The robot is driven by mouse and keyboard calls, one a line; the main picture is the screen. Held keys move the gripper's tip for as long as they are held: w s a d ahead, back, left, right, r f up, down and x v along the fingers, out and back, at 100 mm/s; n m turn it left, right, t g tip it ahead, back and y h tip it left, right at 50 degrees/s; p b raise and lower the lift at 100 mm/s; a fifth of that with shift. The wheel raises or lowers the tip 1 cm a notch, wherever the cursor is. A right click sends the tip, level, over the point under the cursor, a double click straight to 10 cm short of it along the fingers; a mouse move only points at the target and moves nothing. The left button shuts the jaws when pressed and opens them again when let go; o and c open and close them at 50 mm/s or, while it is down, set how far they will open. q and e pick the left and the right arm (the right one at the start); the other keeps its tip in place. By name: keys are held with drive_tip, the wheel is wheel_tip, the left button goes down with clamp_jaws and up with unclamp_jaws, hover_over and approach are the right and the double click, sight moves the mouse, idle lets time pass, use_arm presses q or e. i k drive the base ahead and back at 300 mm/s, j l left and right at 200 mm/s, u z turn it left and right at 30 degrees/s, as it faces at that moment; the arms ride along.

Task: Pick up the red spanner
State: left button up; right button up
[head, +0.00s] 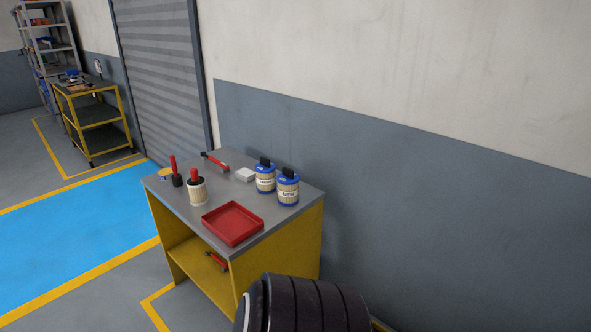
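A red tool with dark ends (215,162) lies near the back edge of the grey tabletop (185,205). Another red and dark tool (217,261) lies on the lower shelf of the same yellow-sided workbench. Both are small in the head view, and I cannot tell for sure which is the red spanner. Neither of my grippers is in view.
The tabletop also holds a red tray (233,223), two blue-lidded jars (288,190), a white block (245,175), a pale container (197,191) and a red-handled tool (174,170). Blue floor (75,240) is clear at left.

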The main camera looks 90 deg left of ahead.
sight(220, 262)
drive_tip(key=u, duration=3.45)
drive_tip(key=z, duration=0.45)
drive_tip(key=i+j+z, duration=0.15)
drive_tip(key=j, duration=0.15)
drive_tip(key=i+j+z, duration=0.35)
drive_tip(key=j, duration=0.3)
drive_tip(key=j+z, duration=0.15)
drive_tip(key=j, duration=0.2)
drive_tip(key=i+j+z, duration=0.2)
drive_tip(key=j, duration=0.15)
